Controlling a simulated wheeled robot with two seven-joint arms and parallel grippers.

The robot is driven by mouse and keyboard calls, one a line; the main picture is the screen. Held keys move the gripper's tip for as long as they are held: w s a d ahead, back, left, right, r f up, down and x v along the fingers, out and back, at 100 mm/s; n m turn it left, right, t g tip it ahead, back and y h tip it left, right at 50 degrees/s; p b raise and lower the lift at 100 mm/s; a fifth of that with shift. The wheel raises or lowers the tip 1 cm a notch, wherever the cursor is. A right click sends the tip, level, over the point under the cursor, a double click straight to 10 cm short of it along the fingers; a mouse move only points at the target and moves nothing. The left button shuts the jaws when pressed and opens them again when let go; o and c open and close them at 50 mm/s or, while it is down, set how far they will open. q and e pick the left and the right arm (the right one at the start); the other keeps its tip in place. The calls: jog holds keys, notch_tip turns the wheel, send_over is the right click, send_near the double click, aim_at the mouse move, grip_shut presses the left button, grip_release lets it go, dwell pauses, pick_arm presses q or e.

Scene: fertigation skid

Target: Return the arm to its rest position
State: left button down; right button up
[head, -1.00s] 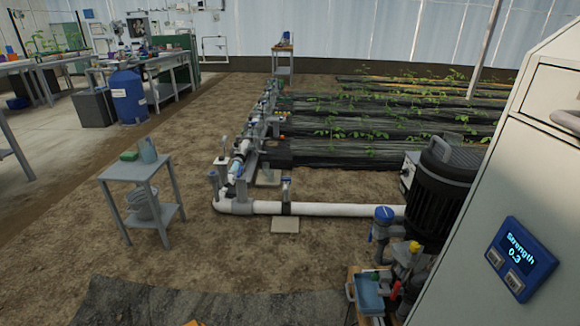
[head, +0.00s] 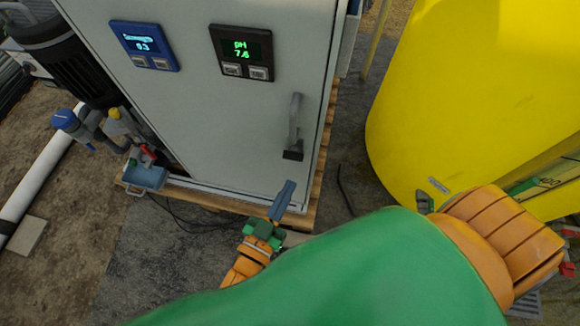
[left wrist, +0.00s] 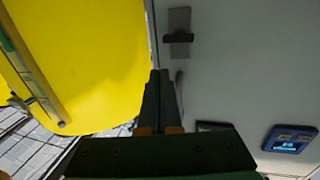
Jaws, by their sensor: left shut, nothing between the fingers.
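My left gripper (head: 287,187) is shut and empty, with its slim grey-blue fingers together and pointing up in the head view. It is in front of the lower part of a pale cabinet (head: 225,115), below the cabinet's door handle (head: 294,125). In the left wrist view the shut fingers (left wrist: 160,75) show dark against the cabinet (left wrist: 235,60) and a yellow tank (left wrist: 90,60). I cannot tell the exact gap to the cabinet. My green and orange left arm fills the lower head view. My right gripper is not in view.
The yellow tank (head: 450,110) stands right of the cabinet, close behind my arm in the picture. The cabinet carries a blue display (head: 145,45) and a black pH display (head: 241,52) and stands on a wooden pallet (head: 322,150). A white pipe (head: 45,180) lies at the left.

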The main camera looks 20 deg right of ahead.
pick_arm(q)
jog(key=s+a+f+n+g+y, duration=0.2)
jog(key=s+a+f+y, duration=0.15)
jog(key=a+f, duration=0.5)
jog(key=s+a+f+n+g+y, duration=0.2)
jog(key=s+a+f+y, duration=0.15)
jog(key=a+f, duration=0.45)
jog(key=s+a+f+n+g+y, duration=0.2)
jog(key=a+f+y, duration=0.35)
jog(key=f, duration=0.35)
jog(key=s+a+f+n+g+y+p, duration=0.25)
jog(key=s+a+g, duration=0.35)
jog(key=s, duration=0.6)
notch_tip(320, 180, up, 15)
jog(key=a+t+h+p, duration=0.1)
jog(key=p, duration=1.3)
jog(key=shift+w+f+m+t, duration=0.15)
jog(key=shift+w+m+t, duration=0.15)
jog(key=shift+m, duration=0.05)
jog(key=shift+w, duration=0.1)
